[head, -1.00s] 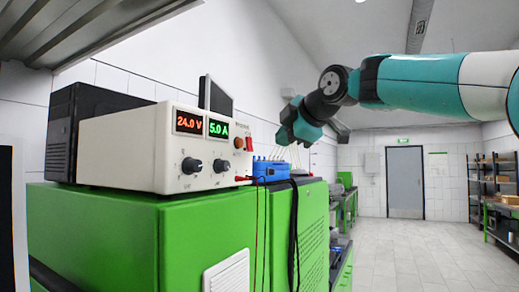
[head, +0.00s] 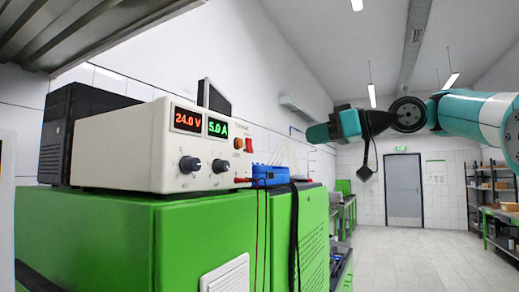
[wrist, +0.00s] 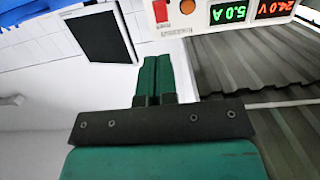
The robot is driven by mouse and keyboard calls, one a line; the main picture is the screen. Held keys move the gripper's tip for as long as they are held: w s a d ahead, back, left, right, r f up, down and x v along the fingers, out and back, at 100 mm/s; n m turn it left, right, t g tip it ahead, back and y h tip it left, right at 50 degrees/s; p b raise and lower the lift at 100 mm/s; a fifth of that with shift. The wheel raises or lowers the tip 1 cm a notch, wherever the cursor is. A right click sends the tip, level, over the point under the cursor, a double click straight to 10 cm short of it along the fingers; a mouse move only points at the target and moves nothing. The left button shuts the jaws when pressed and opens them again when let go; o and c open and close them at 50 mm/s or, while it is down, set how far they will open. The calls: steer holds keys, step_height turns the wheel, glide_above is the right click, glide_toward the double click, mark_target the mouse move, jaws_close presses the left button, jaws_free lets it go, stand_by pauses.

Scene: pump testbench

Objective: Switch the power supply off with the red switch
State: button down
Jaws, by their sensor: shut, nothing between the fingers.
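The power supply (head: 130,150) is a cream box on a green cabinet, its displays lit with 24.0 V and 5.0 A. Its red switch (head: 249,145) is at the right of the front panel, beside an orange round part (head: 238,143). In the wrist view the panel is upside down at the top right, with the red switch (wrist: 160,11) at the top edge. My gripper (wrist: 153,62) is shut and empty, its green fingers together. In the head view my gripper (head: 312,134) is in the air right of the supply, apart from the switch.
A blue part (head: 270,174) with thin wires stands right of the supply on the green cabinet (head: 110,235). Red and black cables hang down the cabinet front. A dark screen (head: 213,97) is behind the supply. A ribbed shelf (head: 90,30) overhangs at upper left.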

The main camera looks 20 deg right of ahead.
mark_target(251, 150)
steer(key=shift+w+a, duration=0.1)
steer(key=p+x, duration=0.5)
steer(key=x, duration=0.7)
steer(key=shift+w+a+r, duration=0.15)
steer(key=shift+w+a, duration=0.05)
steer(key=shift+a, duration=0.1)
steer(key=shift+w+a+f+p, duration=0.2)
steer(key=shift+w+a+p, duration=0.1)
steer(key=shift+w+p, duration=0.1)
steer(key=shift+f, duration=0.15)
